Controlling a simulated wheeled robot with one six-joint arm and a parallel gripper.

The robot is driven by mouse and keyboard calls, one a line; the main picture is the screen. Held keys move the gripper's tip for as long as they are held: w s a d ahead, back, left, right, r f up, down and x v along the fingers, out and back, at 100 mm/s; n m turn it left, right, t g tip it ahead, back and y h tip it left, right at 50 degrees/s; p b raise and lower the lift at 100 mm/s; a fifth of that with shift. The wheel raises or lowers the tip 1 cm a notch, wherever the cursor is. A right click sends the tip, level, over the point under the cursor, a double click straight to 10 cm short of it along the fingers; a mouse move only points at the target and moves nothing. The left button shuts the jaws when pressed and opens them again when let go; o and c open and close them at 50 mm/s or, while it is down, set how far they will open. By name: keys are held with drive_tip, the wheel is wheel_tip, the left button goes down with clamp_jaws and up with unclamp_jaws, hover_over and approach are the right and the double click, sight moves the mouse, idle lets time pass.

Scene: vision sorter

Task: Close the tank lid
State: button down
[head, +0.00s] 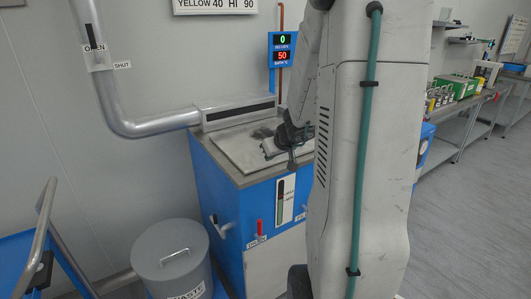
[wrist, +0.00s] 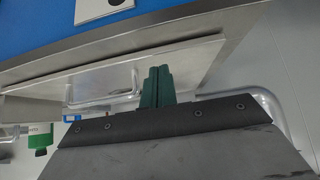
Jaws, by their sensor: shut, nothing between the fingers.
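The tank (head: 262,196) is a blue cabinet with a grey rim. Its lid (head: 236,150), a pale flat plate, appears to lie flat or nearly flat on top; I cannot tell whether it is fully down. In the wrist view the pale lid (wrist: 190,62) runs along the grey rim, with a bent metal handle (wrist: 103,98) on it. My gripper (head: 292,164) is over the lid's right front part, partly hidden by my arm. In the wrist view my gripper's dark green fingers (wrist: 157,72) are together and empty, right of the handle. Contact with the lid is unclear.
A slotted metal extraction hood (head: 236,112) with a bent pipe (head: 118,105) stands behind the tank. A grey lidded waste bin (head: 170,260) is at front left, beside a blue cart (head: 18,262). A red-handled lever (head: 259,228) is on the tank front. Open floor lies right.

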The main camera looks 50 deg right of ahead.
idle(0.4)
drive_tip(key=shift+r, duration=0.55)
drive_tip(key=s+a, duration=0.2)
drive_tip(key=s, duration=0.7)
drive_tip(key=shift+a+f, duration=0.15)
drive_tip(key=shift+f, duration=0.05)
drive_tip(key=shift+s, duration=0.1)
